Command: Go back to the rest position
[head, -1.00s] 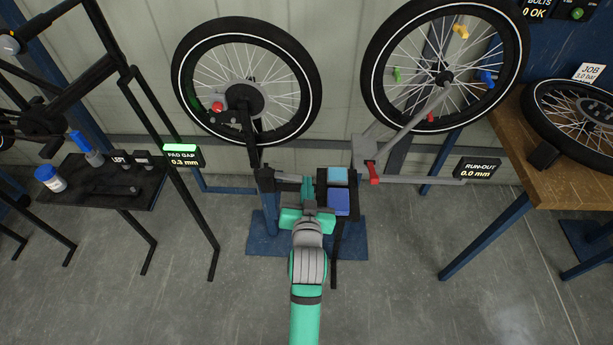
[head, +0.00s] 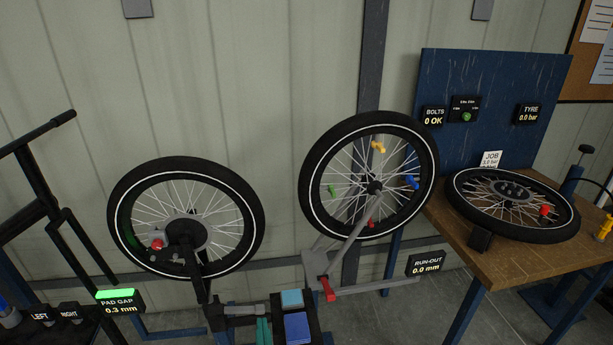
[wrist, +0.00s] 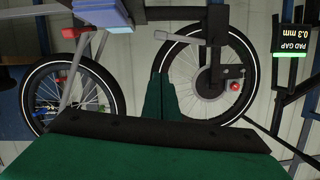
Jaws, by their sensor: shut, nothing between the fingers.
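My gripper (head: 264,331) shows only as green finger tips at the bottom edge of the head view, beside the blue pad block. In the wrist view my gripper's fingers (wrist: 158,97) are together and empty, in front of the wheels, which appear upside down there. The rest of my arm is out of the head view.
A wheel on a stand (head: 186,218) is at left centre and a second wheel in a truing stand (head: 369,182) is right of it. A light blue block (head: 292,299) and a blue block (head: 298,327) sit by the gripper. A wooden bench (head: 500,262) is at right.

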